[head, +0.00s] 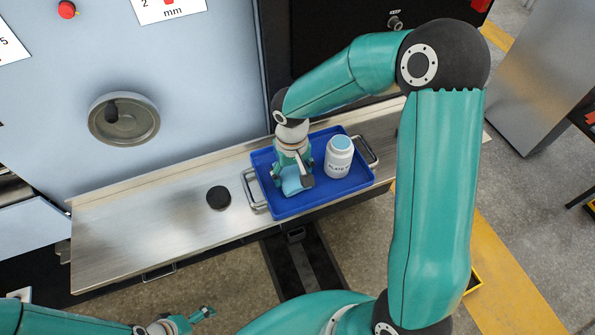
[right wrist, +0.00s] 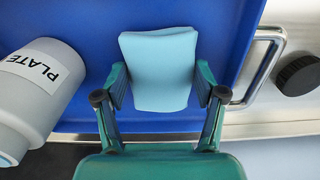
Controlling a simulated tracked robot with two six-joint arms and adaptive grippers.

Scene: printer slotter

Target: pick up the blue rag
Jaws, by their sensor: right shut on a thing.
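The light blue rag (right wrist: 160,68) is folded and stands out between the fingers of my right gripper (right wrist: 160,92) in the right wrist view, with the blue tray behind it. In the head view, the rag (head: 292,186) shows just below my right gripper (head: 292,175), over the left part of the tray. The right gripper is shut on the rag. I cannot tell whether the rag still touches the tray floor. My left gripper (head: 204,313) is at the lower left of the head view, low and away from the tray; its jaw state is unclear.
A blue tray (head: 285,214) with metal handles sits on a steel shelf (head: 130,235). A white bottle (head: 339,157) with a light blue lid and "PLATE" label stands in it, right of the gripper. A black round puck (head: 218,198) lies left of the tray. The shelf's left part is clear.

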